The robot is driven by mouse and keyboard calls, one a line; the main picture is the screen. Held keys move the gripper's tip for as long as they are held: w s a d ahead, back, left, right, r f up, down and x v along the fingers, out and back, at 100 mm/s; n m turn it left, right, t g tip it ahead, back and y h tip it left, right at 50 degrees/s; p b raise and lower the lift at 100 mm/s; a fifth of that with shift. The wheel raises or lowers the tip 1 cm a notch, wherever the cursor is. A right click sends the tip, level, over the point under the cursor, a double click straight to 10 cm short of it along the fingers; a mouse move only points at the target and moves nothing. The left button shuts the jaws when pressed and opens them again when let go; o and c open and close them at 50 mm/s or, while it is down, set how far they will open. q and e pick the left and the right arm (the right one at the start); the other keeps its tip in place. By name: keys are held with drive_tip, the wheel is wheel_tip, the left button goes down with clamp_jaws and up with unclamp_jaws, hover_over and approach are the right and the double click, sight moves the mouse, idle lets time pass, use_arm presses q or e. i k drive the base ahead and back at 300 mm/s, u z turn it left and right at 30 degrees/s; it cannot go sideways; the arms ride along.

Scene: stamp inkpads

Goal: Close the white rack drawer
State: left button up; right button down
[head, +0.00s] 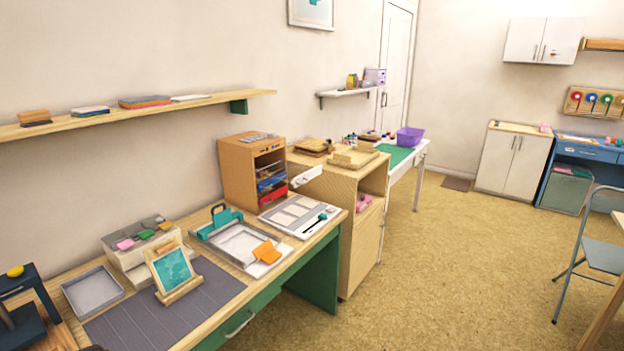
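A low white rack (136,262) stands on the near desk against the wall, with pink, green and orange pads on its top. The framed teal card in front hides part of its face, and I cannot tell whether a drawer in it is open. A white drawer-like front (306,179) with a small dark knob juts out near the wooden cabinet, beyond the desk. I cannot tell which of these bears the drawer. Neither of my grippers shows in the head view.
The desk holds a framed teal card (173,268), a grey tray (92,292), a clipboard-like tray (238,241) and a white board (299,214). A wooden organizer (238,172) stands behind. Open floor (430,270) lies to the right; a blue-grey chair (582,243) stands at the far right.

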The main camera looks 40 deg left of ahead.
sight(302, 178)
drive_tip(key=u, duration=0.55)
drive_tip(key=i, duration=0.85)
drive_tip(key=u, duration=1.5)
drive_tip(key=i, duration=0.55)
drive_tip(key=u, duration=0.45)
